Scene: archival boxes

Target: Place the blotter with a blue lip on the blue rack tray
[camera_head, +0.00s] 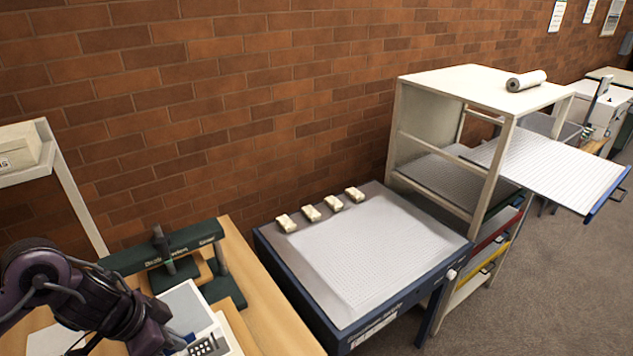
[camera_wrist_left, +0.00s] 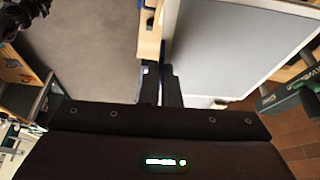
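A grey flat panel with a pale rim (camera_head: 187,305) lies on the wooden bench at the lower left; I take it for the blotter. It fills the upper right of the left wrist view (camera_wrist_left: 230,45). A bit of blue (camera_head: 179,341) shows beside it at my gripper, perhaps its lip. My left gripper (camera_wrist_left: 161,88) has its dark fingers close together at the panel's near left corner; whether they hold its edge is unclear. The blue rack tray (camera_head: 560,165) sticks out of the white rack, gridded and bare, with a blue front edge. My right gripper is not in view.
A green stand (camera_head: 165,252) is behind the panel. A keypad device (camera_head: 206,347) is close to my gripper. A blue-sided table (camera_head: 300,290) with several cream blocks lies between bench and white rack (camera_head: 495,90). Floor at the right is clear.

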